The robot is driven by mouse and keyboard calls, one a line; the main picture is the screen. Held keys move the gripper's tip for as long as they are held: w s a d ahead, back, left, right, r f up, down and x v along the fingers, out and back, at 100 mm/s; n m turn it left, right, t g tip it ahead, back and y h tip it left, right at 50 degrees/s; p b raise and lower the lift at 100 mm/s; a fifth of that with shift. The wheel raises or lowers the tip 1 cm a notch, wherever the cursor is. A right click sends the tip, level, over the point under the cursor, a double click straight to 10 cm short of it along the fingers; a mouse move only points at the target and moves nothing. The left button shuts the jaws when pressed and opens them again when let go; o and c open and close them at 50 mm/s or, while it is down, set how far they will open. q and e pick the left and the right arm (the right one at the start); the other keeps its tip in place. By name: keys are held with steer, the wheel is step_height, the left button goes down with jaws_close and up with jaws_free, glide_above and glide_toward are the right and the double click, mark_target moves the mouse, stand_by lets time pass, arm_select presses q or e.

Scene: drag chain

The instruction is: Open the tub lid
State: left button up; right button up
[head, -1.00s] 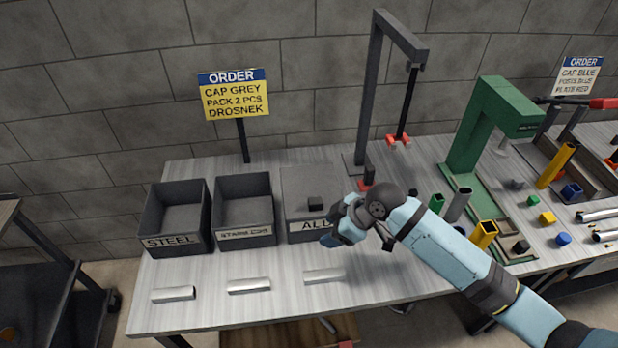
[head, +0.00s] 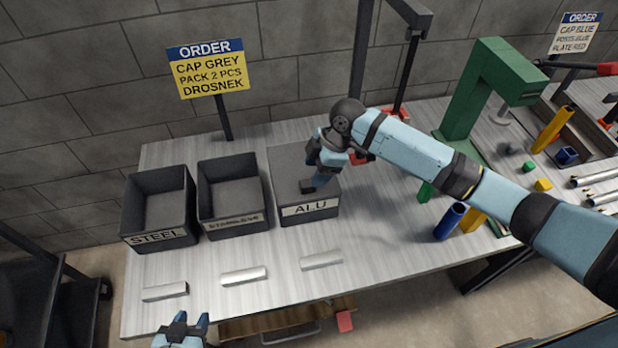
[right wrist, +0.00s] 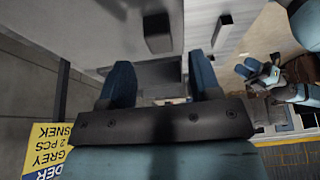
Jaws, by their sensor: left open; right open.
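The grey ALU tub (head: 292,222) stands right of two open tubs, with its flat lid (head: 285,165) on. A small dark knob (head: 306,186) sits on the lid; in the right wrist view the knob (right wrist: 157,33) shows just beyond and between the fingertips. My right gripper (head: 318,180) is over the lid, close beside the knob, its fingers apart and empty. Whether a finger touches the knob is unclear. The right gripper (right wrist: 160,62) also shows with a clear gap between its fingers. My left gripper (head: 183,322) is low at the table's front edge, open and empty.
The open STEEL tub (head: 153,240) and STAINLESS tub (head: 228,226) stand left of the ALU tub. Several light metal pieces (head: 243,276) lie in front. A green press frame (head: 460,110) and a dark stand (head: 362,60) rise behind and right of my right arm.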

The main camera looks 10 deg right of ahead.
mark_target(308, 182)
steer(key=x, duration=0.4)
steer(key=shift+a+f, duration=0.15)
steer(key=shift+f, duration=0.25)
jaws_close()
steer(key=shift+w+r, duration=0.1)
steer(key=shift+r, duration=0.05)
